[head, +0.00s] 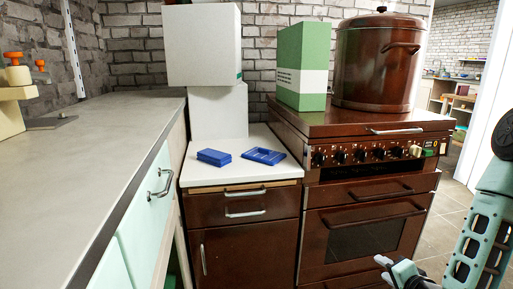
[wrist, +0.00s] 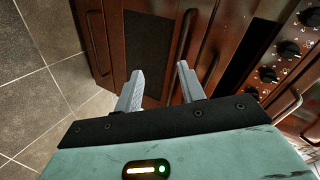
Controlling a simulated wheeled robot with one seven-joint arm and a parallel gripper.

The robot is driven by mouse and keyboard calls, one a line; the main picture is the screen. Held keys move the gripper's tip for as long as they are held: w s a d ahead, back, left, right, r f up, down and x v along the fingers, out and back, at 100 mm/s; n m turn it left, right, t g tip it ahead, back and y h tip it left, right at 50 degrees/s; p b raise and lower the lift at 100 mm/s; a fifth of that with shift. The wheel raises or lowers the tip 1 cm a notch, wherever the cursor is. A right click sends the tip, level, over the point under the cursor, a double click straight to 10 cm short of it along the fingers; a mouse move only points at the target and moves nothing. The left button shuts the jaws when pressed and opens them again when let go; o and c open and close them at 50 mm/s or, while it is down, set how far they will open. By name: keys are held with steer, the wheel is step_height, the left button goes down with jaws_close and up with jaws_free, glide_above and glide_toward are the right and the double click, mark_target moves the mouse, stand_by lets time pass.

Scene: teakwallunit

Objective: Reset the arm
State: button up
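My gripper (wrist: 160,86) shows in the wrist view with its two grey fingers apart and nothing between them. It is in front of the brown stove (wrist: 205,30), whose oven door and knobs show beyond the fingers. In the head view my gripper (head: 388,268) is at the lower right, in front of the stove (head: 365,235) and partly cut off by the bottom edge. My teal arm comes in from the right edge.
A large brown pot (head: 375,70) and a green-and-white box (head: 302,65) stand on the stove. Two blue items, a box (head: 214,157) and a tray (head: 263,156), lie on the white counter (head: 225,175). A grey worktop (head: 90,150) runs along the left. Tiled floor (head: 440,205) is clear at right.

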steer(key=s+a+r+n+g+y, duration=0.1)
steer(key=s+a+r+n+g, duration=0.1)
steer(key=a+r+n+g, duration=0.5)
steer(key=s+a+n+y, duration=0.2)
steer(key=a+n, duration=0.3)
steer(key=a, duration=0.6)
steer(key=s+a+r+n+g+h, duration=0.1)
steer(key=s+a+r+n+g, duration=0.2)
steer(key=s, duration=0.4)
steer(key=s+a+r+n+g+h, duration=0.1)
steer(key=s+a+r+n, duration=0.15)
steer(key=s+r, duration=0.35)
steer(key=s+a+r+n+g+h, duration=0.1)
steer(key=s+r+n+g, duration=0.2)
steer(key=s, duration=0.5)
step_height(320, 180, up, 24)
steer(key=t+p, duration=0.1)
steer(key=p, duration=2.3)
steer(key=shift+w+a, duration=0.15)
steer(key=shift+w, duration=0.25)
steer(key=shift+n, duration=0.25)
